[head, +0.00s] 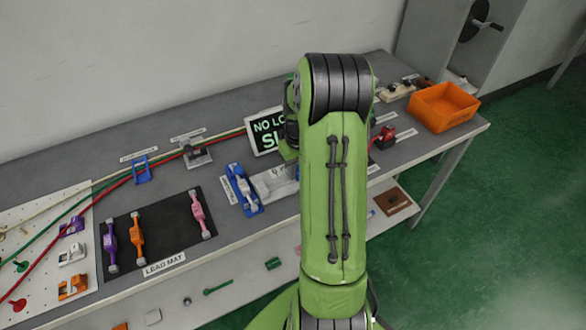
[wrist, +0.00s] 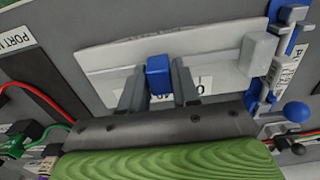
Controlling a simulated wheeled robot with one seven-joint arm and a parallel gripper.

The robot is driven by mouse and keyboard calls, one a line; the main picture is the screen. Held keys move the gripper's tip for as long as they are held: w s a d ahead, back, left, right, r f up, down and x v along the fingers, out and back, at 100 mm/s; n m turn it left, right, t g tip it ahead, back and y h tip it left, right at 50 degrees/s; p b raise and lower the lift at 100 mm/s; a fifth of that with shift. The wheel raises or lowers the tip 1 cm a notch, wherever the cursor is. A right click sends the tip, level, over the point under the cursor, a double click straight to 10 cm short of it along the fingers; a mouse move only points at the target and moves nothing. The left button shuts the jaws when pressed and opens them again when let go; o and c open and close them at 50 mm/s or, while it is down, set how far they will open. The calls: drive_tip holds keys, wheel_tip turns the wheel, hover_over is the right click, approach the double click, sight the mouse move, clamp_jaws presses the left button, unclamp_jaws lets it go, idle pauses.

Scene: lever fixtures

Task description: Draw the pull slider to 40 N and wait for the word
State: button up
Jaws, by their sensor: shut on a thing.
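The pull slider shows in the wrist view as a long pale plate (wrist: 222,50) with a blue handle block (wrist: 159,75) near its middle. My gripper (wrist: 159,86) has one grey finger on each side of the blue block and is shut on it. A small printed label on the plate is partly covered by the block and fingers, so I cannot read a force. In the head view the slider's pale plate (head: 272,182) lies partly behind my green arm, which hides my fingers. A dark display (head: 268,132) reads "NO LO" and "SL", the rest hidden.
A blue fixture with a lever (head: 241,188) stands left of the slider. A black lead mat (head: 157,232) holds purple, orange and pink pieces. An orange bin (head: 443,107) and a red device (head: 384,137) stand to the right. Red, green and cream cables cross the bench.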

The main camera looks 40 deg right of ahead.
drive_tip(key=shift+d, duration=0.3)
drive_tip(key=o, duration=0.8)
wheel_tip(320, 180, up, 16)
drive_tip(key=p, duration=0.4)
drive_tip(key=shift+p, duration=0.3)
drive_tip(key=shift+a, duration=0.15)
